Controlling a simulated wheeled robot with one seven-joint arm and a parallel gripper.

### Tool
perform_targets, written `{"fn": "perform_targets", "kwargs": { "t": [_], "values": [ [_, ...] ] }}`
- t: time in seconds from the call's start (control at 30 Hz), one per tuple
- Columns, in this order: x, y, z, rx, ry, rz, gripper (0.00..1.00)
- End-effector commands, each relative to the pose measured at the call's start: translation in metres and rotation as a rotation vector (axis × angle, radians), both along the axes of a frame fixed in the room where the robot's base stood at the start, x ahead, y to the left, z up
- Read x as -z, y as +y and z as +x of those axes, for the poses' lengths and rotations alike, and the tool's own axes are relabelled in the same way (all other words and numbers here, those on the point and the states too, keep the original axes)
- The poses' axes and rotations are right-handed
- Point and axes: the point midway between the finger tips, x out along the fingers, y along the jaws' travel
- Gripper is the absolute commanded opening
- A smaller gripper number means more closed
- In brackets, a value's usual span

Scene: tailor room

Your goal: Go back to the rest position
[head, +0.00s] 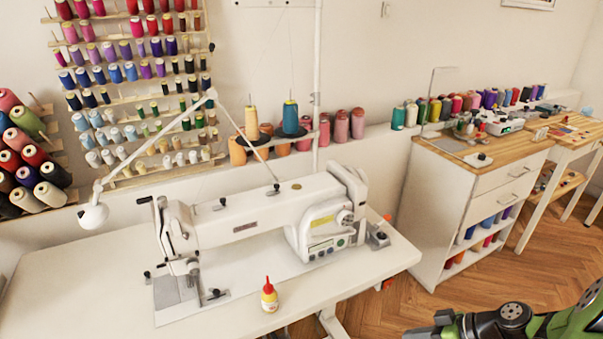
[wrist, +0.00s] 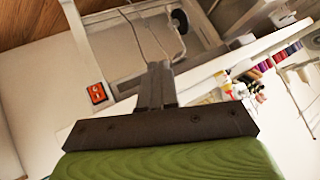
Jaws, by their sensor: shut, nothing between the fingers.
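My gripper (head: 437,324) shows at the bottom right of the head view, at the end of my green and black arm. It is in front of the sewing table and to its right, over the wooden floor. In the wrist view my gripper (wrist: 158,70) has its dark fingers pressed together, with nothing between them. The white sewing machine (head: 265,215) stands on the white table (head: 90,270), apart from my gripper. A small bottle with a red cap (head: 269,295) stands upright near the table's front edge.
A white cabinet (head: 445,190) with a wooden top stands at the right, with a wooden table (head: 565,135) beyond it. Thread racks (head: 135,100) hang on the wall. The wooden floor (head: 400,310) between the sewing table and cabinet looks clear.

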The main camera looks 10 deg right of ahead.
Motion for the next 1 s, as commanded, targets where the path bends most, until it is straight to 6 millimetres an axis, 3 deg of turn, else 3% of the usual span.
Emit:
{"fn": "perform_targets", "kwargs": {
  "t": [0.03, 0.17, 0.43, 0.6, 0.87, 1.0],
  "values": [
    [-0.020, 0.017, 0.002, -0.030, 0.074, -0.075, 0.00],
    [-0.064, 0.055, -0.007, -0.001, 0.245, -0.255, 0.00],
    [-0.150, 0.120, -0.059, 0.272, 0.308, -0.524, 0.00],
    [-0.180, 0.138, -0.097, 0.448, 0.252, -0.534, 0.00],
    [-0.200, 0.145, -0.144, 0.643, 0.168, -0.428, 0.00],
    [-0.236, 0.144, -0.143, 0.651, 0.179, -0.428, 0.00]
  ]
}}
